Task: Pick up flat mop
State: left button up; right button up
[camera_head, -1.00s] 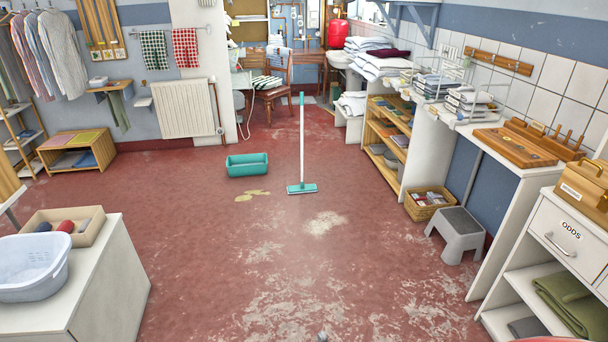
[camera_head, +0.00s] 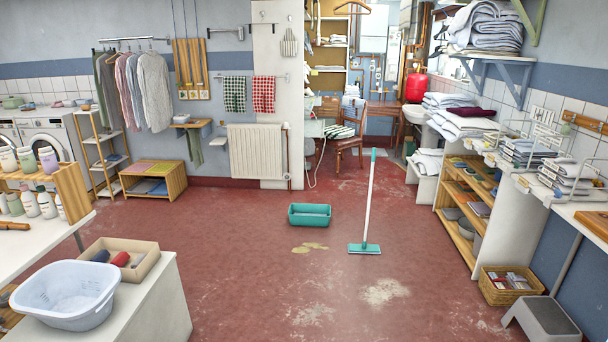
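The flat mop (camera_head: 368,205) stands upright on the red floor in the middle of the room. It has a white pole with a teal grip at the top and a flat teal head (camera_head: 364,248) on the floor. A teal rectangular bucket (camera_head: 309,215) sits on the floor to its left. A yellowish puddle (camera_head: 309,248) lies in front of the bucket, to the left of the mop head. Neither of my grippers shows in the head view.
The floor (camera_head: 240,285) around the mop is open. A white counter with a laundry basket (camera_head: 68,293) stands at the near left. A grey step stool (camera_head: 543,325), a wicker basket (camera_head: 508,286) and wooden shelves (camera_head: 465,205) line the right side. A chair (camera_head: 349,135) stands behind.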

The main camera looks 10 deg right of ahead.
aim_at(364, 248)
jog(key=i+l+z, duration=0.4)
jog(key=i, duration=0.45)
jog(key=i+z, duration=0.4)
jog(key=i, duration=0.5)
jog(key=i+u, duration=0.1)
jog(key=i, duration=0.65)
jog(key=i+l, duration=0.1)
jog(key=i, duration=0.6)
jog(key=i+u, duration=0.15)
jog(key=i, duration=0.55)
jog(key=i+l+u, duration=0.2)
jog(key=i+u, duration=0.15)
jog(key=i, duration=0.15)
jog(key=i+l+u, duration=0.35)
jog(key=i, duration=0.1)
